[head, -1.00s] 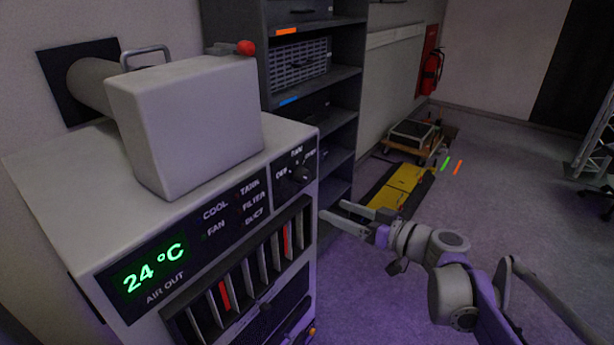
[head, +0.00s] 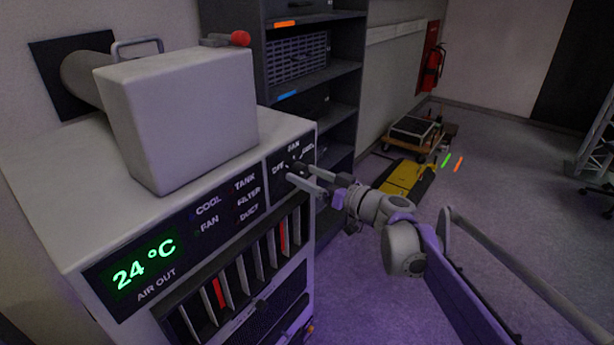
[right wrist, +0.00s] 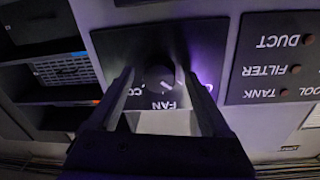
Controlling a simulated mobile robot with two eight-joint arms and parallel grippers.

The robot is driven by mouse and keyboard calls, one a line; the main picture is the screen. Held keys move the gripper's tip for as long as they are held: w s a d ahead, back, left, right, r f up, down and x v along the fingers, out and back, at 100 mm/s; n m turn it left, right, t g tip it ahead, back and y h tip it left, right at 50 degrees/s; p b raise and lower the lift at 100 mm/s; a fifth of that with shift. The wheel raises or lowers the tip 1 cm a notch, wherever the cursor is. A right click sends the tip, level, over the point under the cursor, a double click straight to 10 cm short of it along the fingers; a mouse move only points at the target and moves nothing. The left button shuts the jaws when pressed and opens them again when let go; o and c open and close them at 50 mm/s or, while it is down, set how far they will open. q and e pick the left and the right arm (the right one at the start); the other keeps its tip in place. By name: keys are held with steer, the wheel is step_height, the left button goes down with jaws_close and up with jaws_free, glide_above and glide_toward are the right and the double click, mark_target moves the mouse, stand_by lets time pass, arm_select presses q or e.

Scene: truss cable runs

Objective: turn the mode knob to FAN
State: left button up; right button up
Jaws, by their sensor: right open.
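The mode knob (right wrist: 160,77) is a round dark knob on a black panel (right wrist: 133,45) of the grey air unit (head: 60,190). In the right wrist view the panel appears upside down, with FAN lettered beside the knob and COOL partly hidden by a finger. My right gripper (right wrist: 158,85) is open, its two fingers one on each side of the knob, with gaps showing. My left gripper is not in view.
The unit's display (head: 140,270) reads 24 °C, above a vent (head: 240,280) with slats. A grey box (head: 180,115) sits on top. A dark shelf (head: 315,75) stands close behind the panel. Open floor (head: 510,220) lies to the right.

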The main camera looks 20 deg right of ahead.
steer(key=shift+w, duration=0.15)
jaws_close()
stand_by(0.4)
steer(key=m+p, duration=0.1)
steer(key=m, duration=0.1)
steer(key=m+p, duration=0.1)
steer(key=p, duration=0.1)
steer(key=shift+r+m, duration=0.2)
steer(key=shift+m, duration=0.2)
steer(key=m+p, duration=0.1)
steer(key=m, duration=0.2)
steer(key=shift+g, duration=0.3)
steer(key=shift+m+p, duration=0.65)
steer(key=shift+m, duration=0.65)
